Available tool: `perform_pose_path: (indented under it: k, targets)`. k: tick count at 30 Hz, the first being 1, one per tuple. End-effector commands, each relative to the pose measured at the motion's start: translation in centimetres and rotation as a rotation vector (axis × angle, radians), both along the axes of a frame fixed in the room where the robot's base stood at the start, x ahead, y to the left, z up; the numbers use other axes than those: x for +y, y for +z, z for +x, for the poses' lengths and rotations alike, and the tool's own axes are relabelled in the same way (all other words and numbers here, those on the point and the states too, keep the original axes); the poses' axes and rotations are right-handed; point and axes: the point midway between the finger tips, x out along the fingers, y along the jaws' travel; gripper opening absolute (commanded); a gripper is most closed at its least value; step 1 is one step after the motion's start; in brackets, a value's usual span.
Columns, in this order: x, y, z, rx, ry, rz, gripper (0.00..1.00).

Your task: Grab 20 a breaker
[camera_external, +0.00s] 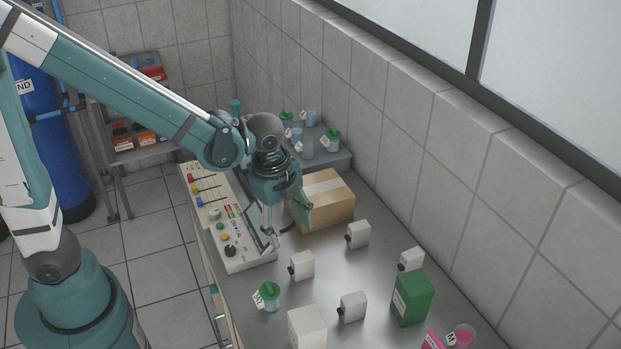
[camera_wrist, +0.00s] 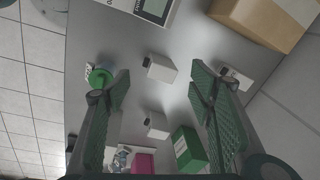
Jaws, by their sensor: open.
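Several small white breaker-like blocks with dark knobs stand on the metal table. In the external view one is at the near left (camera_external: 302,266), one lower right of it (camera_external: 353,307), one further back (camera_external: 358,235), and one by the wall (camera_external: 411,259). No rating is readable, so I cannot tell which is 20 A. My gripper (camera_external: 287,222) is open and empty above the table, beside the control panel and cardboard box. In the wrist view one white block (camera_wrist: 161,69) shows between the open fingers (camera_wrist: 160,85), and another (camera_wrist: 157,124) lies below it in the picture.
The control panel (camera_external: 225,222) lies along the left edge. The cardboard box (camera_external: 328,204) is behind my gripper. A green-lidded jar (camera_external: 270,294), a green box (camera_external: 411,300), a white box (camera_external: 307,329) and pink items (camera_external: 435,340) stand nearer the front. The tiled wall bounds the right.

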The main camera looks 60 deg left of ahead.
Motion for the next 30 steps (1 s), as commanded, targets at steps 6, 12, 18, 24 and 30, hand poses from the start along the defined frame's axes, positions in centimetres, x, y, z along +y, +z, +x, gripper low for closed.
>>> perform_pose_path:
  k: [6,12,18,24,30]
  targets:
    - [-0.8,-0.4,1.5,0.052,-0.134,0.02,0.54]
    - [-1.5,-1.4,2.4,0.096,-0.254,0.032,0.54]
    - [-2.0,-2.2,2.9,0.125,-0.332,0.037,0.54]
    - [-2.1,-2.6,2.9,0.134,-0.356,0.038,0.54]
    - [-2.1,-2.6,2.9,0.134,-0.356,0.038,0.54]
